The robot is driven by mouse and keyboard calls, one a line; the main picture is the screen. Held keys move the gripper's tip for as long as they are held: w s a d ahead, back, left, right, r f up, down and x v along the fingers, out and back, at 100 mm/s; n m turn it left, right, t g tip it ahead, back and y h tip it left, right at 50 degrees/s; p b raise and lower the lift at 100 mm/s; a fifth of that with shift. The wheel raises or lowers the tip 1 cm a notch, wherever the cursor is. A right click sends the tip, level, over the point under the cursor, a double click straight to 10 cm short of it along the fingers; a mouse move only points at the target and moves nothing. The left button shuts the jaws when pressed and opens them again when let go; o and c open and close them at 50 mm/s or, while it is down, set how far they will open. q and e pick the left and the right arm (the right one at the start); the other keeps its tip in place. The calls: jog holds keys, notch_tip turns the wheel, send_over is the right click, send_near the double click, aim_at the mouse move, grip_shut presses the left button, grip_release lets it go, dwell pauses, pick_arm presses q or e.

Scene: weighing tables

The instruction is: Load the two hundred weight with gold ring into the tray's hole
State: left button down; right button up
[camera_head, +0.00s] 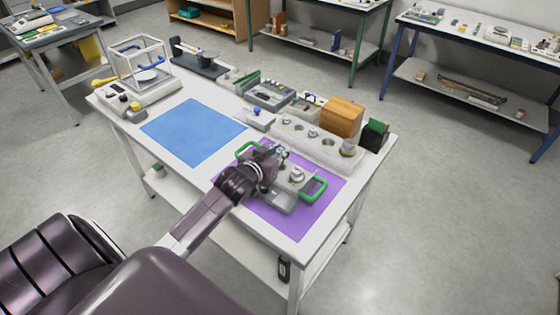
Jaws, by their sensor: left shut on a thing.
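The grey tray (279,204) with green handles lies on the purple mat. A silver weight (297,174) stands in its right part. My left gripper (281,156) is over the tray's far left part, shut on what looks like a small metal weight. Fingers and wrist largely hide it, and I cannot make out a gold ring. A white block (301,142) behind the tray has several holes, some holding weights. The large weight (348,146) at its right end has a yellowish band. My right gripper is not in view.
A wooden box (342,118) and a dark green box (374,134) stand behind the block. A glass-cased balance (138,88) stands at the table's left end. The blue mat (194,131) is clear. Bare purple mat (292,223) shows in front of the tray.

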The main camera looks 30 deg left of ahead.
pick_arm(q)
jog(key=shift+f, duration=0.3)
notch_tip(320, 180, down, 4)
jog(key=shift+r, duration=0.25)
jog(key=shift+f, duration=0.35)
jog(key=c, duration=1.8)
grip_release()
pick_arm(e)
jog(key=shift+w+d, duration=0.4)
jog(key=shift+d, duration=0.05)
